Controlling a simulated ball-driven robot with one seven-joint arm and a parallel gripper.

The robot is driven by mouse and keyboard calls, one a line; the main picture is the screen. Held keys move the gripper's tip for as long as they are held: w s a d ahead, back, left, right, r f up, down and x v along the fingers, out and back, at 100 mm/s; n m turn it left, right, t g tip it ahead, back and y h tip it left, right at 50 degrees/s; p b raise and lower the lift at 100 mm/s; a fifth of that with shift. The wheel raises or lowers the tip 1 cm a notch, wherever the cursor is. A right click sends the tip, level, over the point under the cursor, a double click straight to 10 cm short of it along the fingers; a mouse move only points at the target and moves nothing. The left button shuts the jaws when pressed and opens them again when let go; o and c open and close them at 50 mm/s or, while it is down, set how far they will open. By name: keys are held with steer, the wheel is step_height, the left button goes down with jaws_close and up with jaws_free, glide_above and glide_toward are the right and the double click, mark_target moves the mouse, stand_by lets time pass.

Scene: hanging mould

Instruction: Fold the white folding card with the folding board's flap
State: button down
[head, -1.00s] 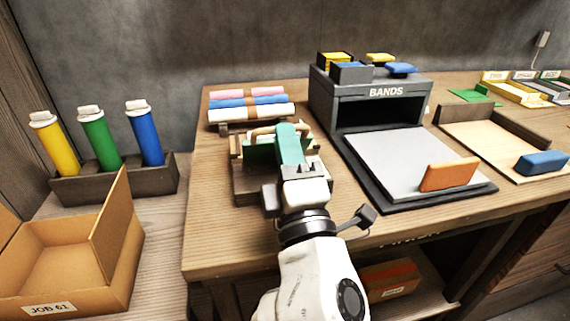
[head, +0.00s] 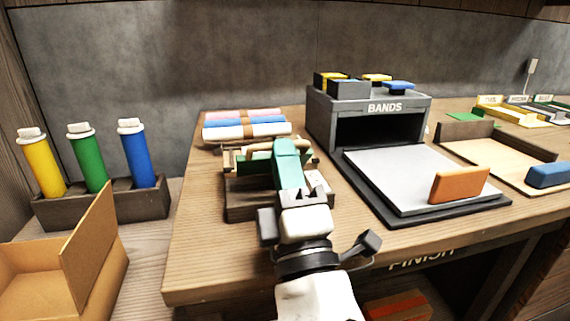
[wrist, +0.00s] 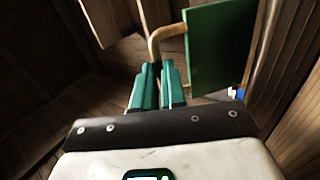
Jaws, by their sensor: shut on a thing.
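The folding board (head: 243,212) is a dark wooden block near the table's left front. Its green flap (head: 247,163) stands raised at an angle; the wrist view also shows the flap (wrist: 217,50), with a bent tan handle (wrist: 168,33) on its side. I cannot make out the white folding card clearly; a pale patch (head: 314,179) shows on the board right of my fingers, and my gripper hides part of the board.
Rolls (head: 247,130) lie behind the board. The BANDS box (head: 370,108) and a grey mat (head: 410,175) with an orange block (head: 459,185) stand to its right. At left are an open carton (head: 90,245) and a rack of bottles (head: 105,207).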

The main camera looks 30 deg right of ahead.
steer(key=c, duration=1.2)
jaws_free()
steer(key=b+v, duration=0.3)
steer(key=v, duration=0.7)
steer(key=shift+s+a+f, duration=0.15)
steer(key=shift+s+f, duration=0.1)
steer(key=shift+s, duration=0.05)
